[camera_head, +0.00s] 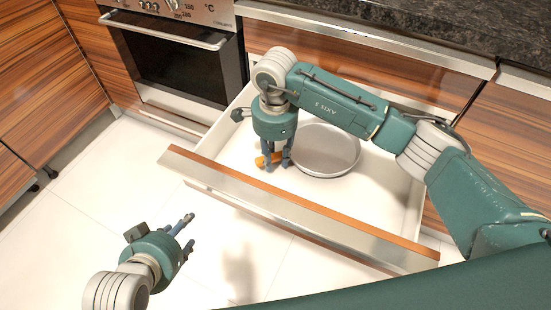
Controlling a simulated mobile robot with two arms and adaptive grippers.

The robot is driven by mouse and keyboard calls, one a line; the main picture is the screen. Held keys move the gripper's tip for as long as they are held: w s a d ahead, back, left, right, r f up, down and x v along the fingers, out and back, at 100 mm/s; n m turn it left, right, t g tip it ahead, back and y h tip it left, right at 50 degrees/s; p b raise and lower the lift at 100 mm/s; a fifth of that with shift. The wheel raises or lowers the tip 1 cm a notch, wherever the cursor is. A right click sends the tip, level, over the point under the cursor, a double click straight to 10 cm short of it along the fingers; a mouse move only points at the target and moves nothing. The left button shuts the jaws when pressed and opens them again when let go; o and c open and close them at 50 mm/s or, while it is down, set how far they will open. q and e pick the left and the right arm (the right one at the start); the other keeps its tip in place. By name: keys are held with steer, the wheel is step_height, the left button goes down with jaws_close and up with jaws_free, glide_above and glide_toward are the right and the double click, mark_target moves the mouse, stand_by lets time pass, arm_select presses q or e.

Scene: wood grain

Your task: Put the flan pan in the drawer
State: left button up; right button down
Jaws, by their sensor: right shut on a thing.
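The flan pan (328,152) is a round, shallow grey metal pan. It is inside the open drawer (300,222), right of the middle, roughly level. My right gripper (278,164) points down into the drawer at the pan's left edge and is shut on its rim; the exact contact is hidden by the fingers. I cannot tell whether the pan touches the drawer floor. My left gripper (187,236) is in front of the drawer, over the floor, open and empty with its fingers apart.
A small orange object (261,160) lies in the drawer beside and behind my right fingers. An oven (180,62) stands at the back left. A dark stone counter (400,25) is above the drawer. The drawer's right and left parts are clear, as is the tiled floor.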

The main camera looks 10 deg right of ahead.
arm_select(q)
steer(key=shift+w+d+r, duration=0.1)
steer(key=shift+w+r, duration=0.2)
steer(key=shift+w, duration=0.1)
arm_select(e)
steer(key=shift+f, duration=0.3)
arm_select(q)
steer(key=shift+w, duration=0.1)
steer(key=shift+w+d+r+t, duration=0.1)
steer(key=shift+w+r+t, duration=0.15)
steer(key=shift+t, duration=0.15)
arm_select(e)
steer(key=shift+f, duration=0.1)
arm_select(q)
steer(key=shift+w, duration=0.1)
arm_select(e)
steer(key=c, duration=1.4)
jaws_free()
